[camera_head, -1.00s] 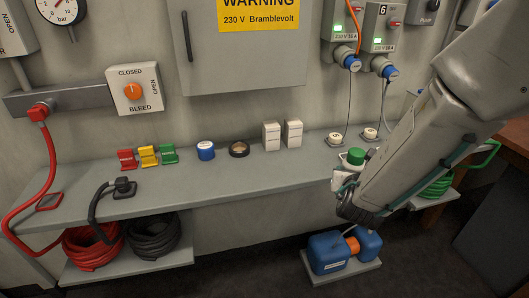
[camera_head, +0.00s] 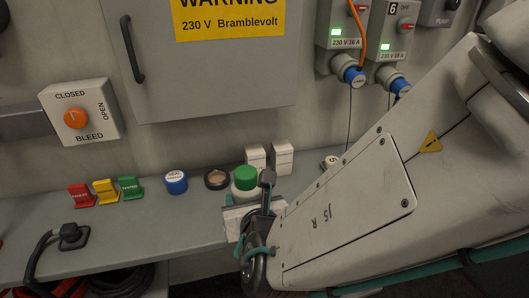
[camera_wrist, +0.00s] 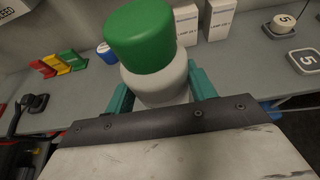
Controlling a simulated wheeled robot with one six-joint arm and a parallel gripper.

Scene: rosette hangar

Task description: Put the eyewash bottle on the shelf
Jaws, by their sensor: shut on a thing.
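The eyewash bottle (camera_head: 245,178) has a green cap and a white body. My gripper (camera_head: 252,205) is shut on it and holds it upright, in front of the two white boxes in the head view. In the wrist view the bottle (camera_wrist: 157,75) stands between the teal fingers of my gripper (camera_wrist: 160,90). The lower part of the bottle is hidden by my gripper. The long grey shelf (camera_head: 150,230) runs along the wall below and behind the bottle. I cannot tell whether the bottle touches it.
On the shelf stand red (camera_head: 80,196), yellow (camera_head: 105,191) and green (camera_head: 130,188) tags, a blue-lidded tin (camera_head: 176,182), a dark ring-shaped item (camera_head: 217,179) and white boxes (camera_head: 282,158). A black plug (camera_head: 70,235) lies at left. Free shelf surface shows in front of the tags.

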